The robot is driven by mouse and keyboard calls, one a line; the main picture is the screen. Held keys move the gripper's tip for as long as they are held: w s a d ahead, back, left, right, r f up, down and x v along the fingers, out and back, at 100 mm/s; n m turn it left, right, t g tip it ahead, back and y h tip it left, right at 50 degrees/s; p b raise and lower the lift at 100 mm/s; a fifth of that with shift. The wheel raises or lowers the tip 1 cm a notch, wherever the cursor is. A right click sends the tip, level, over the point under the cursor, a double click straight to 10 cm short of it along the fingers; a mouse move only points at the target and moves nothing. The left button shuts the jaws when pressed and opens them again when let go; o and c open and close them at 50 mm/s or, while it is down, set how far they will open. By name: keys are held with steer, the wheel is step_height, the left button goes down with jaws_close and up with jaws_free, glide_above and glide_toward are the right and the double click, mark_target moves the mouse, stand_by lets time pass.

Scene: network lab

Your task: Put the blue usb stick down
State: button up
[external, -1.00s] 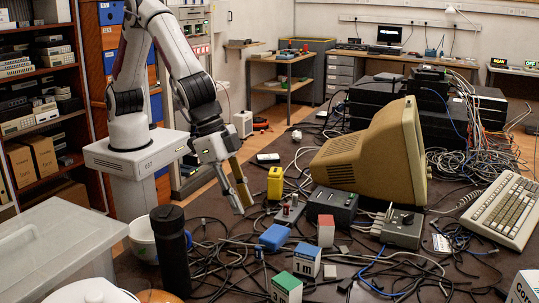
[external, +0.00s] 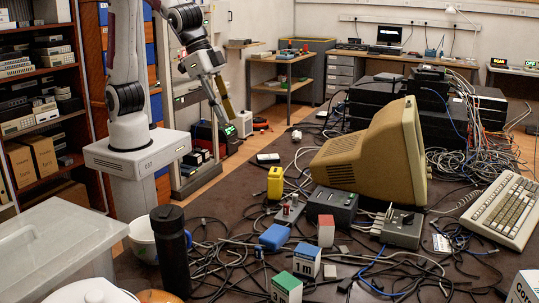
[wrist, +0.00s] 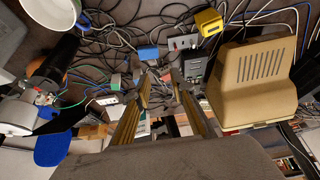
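My gripper (external: 228,126) is raised beyond the table's left edge in the external view. In the wrist view its two long brass-coloured fingers (wrist: 161,78) are apart, with no object visibly held between them. I cannot pick out a blue usb stick with certainty. A small blue box (external: 274,236) lies among the cables on the table, apart from my gripper; it also shows in the wrist view (wrist: 148,53). A white block with a blue top (external: 307,260) stands in front of it.
A yellow block (external: 275,183), a beige monitor (external: 370,155), a dark bottle (external: 171,250) and a green-topped block (external: 287,287) stand on the table. Loose cables cover much of the middle. The brown tabletop (external: 222,203) is clearer near its left edge.

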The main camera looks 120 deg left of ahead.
steer(key=s+a+r, duration=0.1)
steer(key=s+a, duration=0.3)
steer(key=s, duration=0.8)
steer(key=s+a+r, duration=0.2)
steer(key=s+a, duration=0.3)
steer(key=s, duration=0.8)
steer(key=shift+t, duration=0.4)
steer(key=shift+a, duration=0.1)
